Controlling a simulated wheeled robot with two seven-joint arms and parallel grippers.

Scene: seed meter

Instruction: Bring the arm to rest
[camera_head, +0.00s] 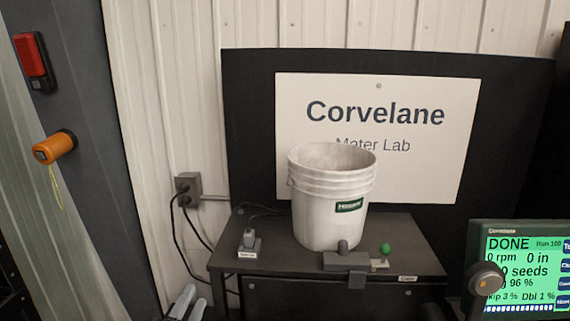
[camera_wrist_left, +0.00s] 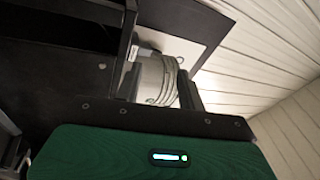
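My left gripper (camera_head: 190,299) shows at the bottom edge of the head view, left of the bench. Its two grey fingertips stand apart with nothing between them. In the left wrist view the fingers of the left gripper (camera_wrist_left: 160,72) are also spread, with the white bucket (camera_wrist_left: 158,84) some way beyond them. In the head view the white bucket (camera_head: 333,215) stands upright on the dark bench (camera_head: 279,262), clear of the gripper. The rest of my left arm is out of the head view. My right gripper is not in view.
A small grey switch (camera_head: 249,241) sits on the bench's left, and a green-knobbed lever (camera_head: 385,250) at its front. A monitor (camera_head: 520,268) reading DONE stands lower right. A dark post (camera_head: 85,150) with an orange knob (camera_head: 54,148) is left. Cables hang from a wall outlet (camera_head: 188,186).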

